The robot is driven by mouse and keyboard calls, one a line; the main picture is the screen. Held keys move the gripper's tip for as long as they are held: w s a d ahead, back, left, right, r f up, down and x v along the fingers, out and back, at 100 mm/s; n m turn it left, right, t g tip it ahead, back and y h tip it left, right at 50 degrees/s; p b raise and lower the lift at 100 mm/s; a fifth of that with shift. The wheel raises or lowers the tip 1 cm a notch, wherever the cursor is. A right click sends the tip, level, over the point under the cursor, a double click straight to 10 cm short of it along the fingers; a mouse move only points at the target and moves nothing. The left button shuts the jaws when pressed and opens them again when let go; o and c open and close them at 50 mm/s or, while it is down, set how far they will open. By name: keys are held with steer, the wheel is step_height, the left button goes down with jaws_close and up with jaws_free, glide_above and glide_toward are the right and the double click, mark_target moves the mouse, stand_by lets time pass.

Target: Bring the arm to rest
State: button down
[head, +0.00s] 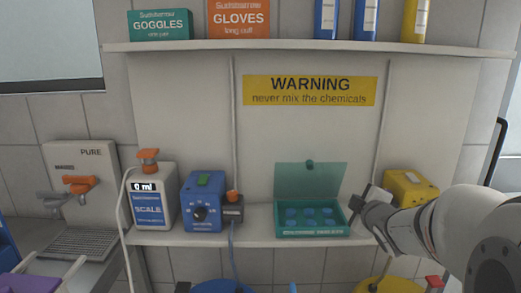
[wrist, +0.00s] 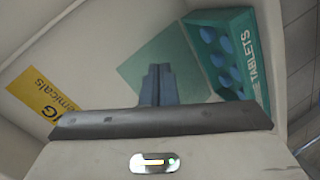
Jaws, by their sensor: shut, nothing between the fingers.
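My arm reaches in from the right in the head view, and my gripper (head: 368,209) is just right of the green tablet box on the lower shelf. In the wrist view the two fingers of my gripper (wrist: 158,70) lie together, shut, with nothing between them. The tablet box (head: 312,231) stands with its lid raised and blue round tablets in its holes. It also shows in the wrist view (wrist: 254,75), to the right of the fingers. I cannot tell whether the fingers touch the box.
A yellow box (head: 408,187) stands behind my arm. An upper shelf (head: 300,45) holds boxes above a yellow warning sign (head: 310,90). A tap panel (head: 80,165) is far left.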

steer(key=s+a+f+m+g+p, duration=0.1)
steer(key=s+a+f+m+g, duration=0.1)
steer(key=s, duration=0.7)
steer(key=s+a+f+m+g+p, duration=0.1)
steer(key=s+a+m+g, duration=0.3)
steer(key=s, duration=0.5)
steer(key=s+a+f+m+g+p, duration=0.1)
steer(key=s+a+f+m+g, duration=0.3)
steer(key=s, duration=0.5)
steer(key=m+g, duration=0.2)
steer(key=shift+m, duration=0.4)
steer(key=shift+s+d, duration=0.1)
